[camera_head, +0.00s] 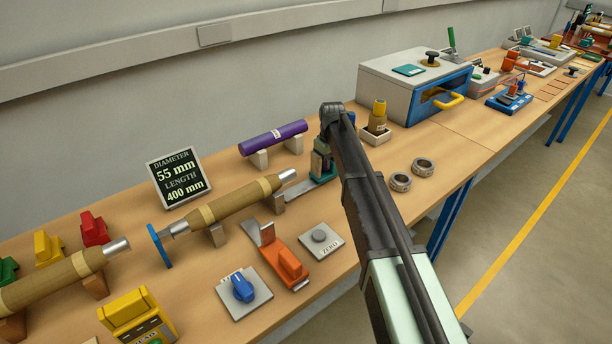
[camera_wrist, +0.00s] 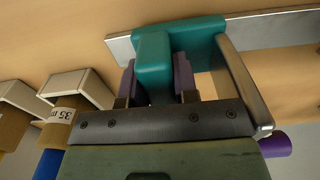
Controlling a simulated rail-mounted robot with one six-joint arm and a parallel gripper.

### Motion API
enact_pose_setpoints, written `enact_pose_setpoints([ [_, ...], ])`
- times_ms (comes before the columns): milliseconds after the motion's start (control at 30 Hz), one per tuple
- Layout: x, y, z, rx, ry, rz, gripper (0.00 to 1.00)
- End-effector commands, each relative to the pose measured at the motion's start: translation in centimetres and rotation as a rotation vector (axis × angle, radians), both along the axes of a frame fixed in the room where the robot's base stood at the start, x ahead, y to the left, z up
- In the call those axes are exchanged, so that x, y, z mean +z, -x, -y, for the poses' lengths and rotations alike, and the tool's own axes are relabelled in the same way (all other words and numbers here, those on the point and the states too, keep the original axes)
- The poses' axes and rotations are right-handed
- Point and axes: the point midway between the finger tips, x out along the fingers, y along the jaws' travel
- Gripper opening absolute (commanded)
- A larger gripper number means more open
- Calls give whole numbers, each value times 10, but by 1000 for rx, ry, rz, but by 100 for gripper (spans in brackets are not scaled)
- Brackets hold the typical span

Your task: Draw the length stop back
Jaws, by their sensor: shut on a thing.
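The length stop is a teal block with an upright grip (camera_wrist: 155,62), seated on a flat metal rail (camera_wrist: 270,32) in the wrist view. My gripper (camera_wrist: 156,84) is shut on the grip, one finger on each side. A pale metal plate (camera_wrist: 243,85) stands on the stop's right side there. In the head view the stop (camera_head: 318,163) is at the right end of the rail (camera_head: 300,190), partly hidden by my gripper and arm. A tan wound mandrel (camera_head: 235,200) lies to its left, its metal end (camera_head: 288,175) apart from the stop.
A sign (camera_head: 178,177) reads diameter 55 mm, length 400 mm. A purple roll (camera_head: 272,138) rests on blocks behind the stop. An orange-handled device (camera_head: 288,262) sits nearer the front.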

Motion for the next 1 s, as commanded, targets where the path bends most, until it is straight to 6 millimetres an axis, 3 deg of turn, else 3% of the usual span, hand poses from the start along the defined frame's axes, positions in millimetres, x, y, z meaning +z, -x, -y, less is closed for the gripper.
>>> enact_pose_setpoints([
  [633, 0, -20, 27, -1, 0, 0, 4],
  [667, 0, -20, 26, 0, 0, 0, 31],
  [800, 0, -19, 26, 0, 0, 0, 52],
  [833, 0, -19, 26, 0, 0, 0, 57],
  [1000, 0, -19, 26, 0, 0, 0, 57],
])
